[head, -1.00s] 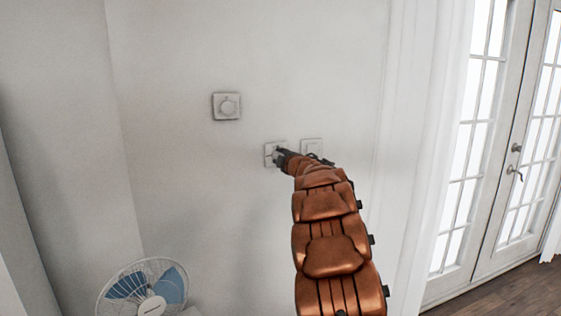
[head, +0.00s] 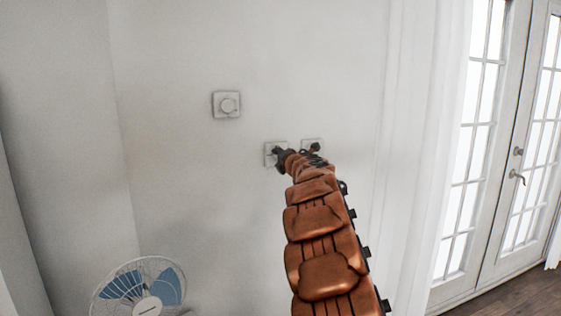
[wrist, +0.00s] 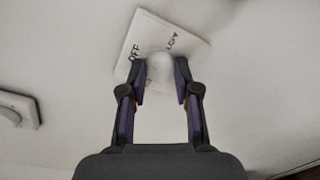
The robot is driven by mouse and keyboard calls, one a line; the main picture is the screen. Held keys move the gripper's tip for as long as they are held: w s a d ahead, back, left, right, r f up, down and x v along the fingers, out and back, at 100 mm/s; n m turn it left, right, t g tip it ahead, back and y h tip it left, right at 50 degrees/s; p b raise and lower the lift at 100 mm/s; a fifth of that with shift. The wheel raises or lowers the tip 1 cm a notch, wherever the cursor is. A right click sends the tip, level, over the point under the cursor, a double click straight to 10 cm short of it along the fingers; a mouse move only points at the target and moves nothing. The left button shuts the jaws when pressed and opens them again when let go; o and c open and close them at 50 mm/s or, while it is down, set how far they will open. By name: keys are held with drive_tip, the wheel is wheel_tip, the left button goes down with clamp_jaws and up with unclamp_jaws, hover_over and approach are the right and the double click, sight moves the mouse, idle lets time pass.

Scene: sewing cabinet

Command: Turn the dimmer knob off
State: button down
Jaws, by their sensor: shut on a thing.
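The dimmer knob (wrist: 160,68) is a small white round knob on a square white plate (wrist: 146,30) marked OFF and LOW, seen tilted in the wrist view. My gripper (wrist: 159,72) has one finger on each side of the knob and is shut on it. In the head view, the same plate (head: 269,150) is on the white wall, mostly covered by my gripper (head: 281,156). The knob is hidden there. I cannot read which mark the knob points to.
A square plate with a round dial (head: 227,104) is on the wall, up and left. Another wall plate (head: 312,142) is just right of my gripper, partly covered. A fan (head: 145,285) stands low at the left. Glazed white doors (head: 490,150) are at the right.

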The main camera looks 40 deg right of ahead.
drive_tip(key=shift+n, duration=0.5)
drive_tip(key=c, duration=0.8)
unclamp_jaws()
drive_tip(key=shift+c, duration=0.2)
drive_tip(key=shift+s+a, duration=0.1)
drive_tip(key=v, duration=1.1)
drive_tip(key=shift+s+a, duration=0.25)
drive_tip(key=shift+s, duration=0.05)
drive_tip(key=shift+r, duration=0.1)
